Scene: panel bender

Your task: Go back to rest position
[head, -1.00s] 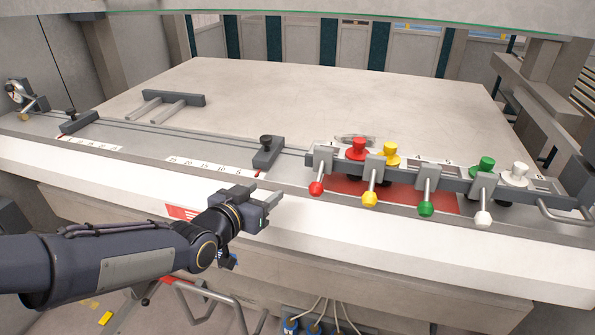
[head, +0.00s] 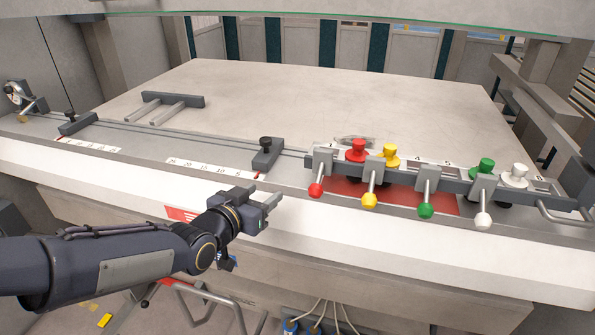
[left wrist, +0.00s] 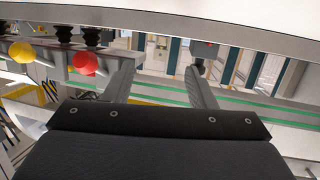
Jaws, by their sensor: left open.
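My left gripper (head: 268,196) is open and empty in the head view. It is in front of the panel bender's white front edge, below the black-knobbed stop block (head: 267,154) and left of the levers. In the left wrist view its two fingers (left wrist: 160,80) stand wide apart with nothing between them. The red lever ball (left wrist: 85,62) and the yellow lever ball (left wrist: 22,52) show to the left of the fingers there. My right gripper is in neither view.
A row of levers with red (head: 316,190), yellow (head: 369,200), green (head: 426,210) and white (head: 483,220) balls stands along the front right. The bender's table (head: 300,90) behind is mostly clear. A grey fork-shaped piece (head: 170,105) lies at its left. Metal tubing (head: 205,298) is below.

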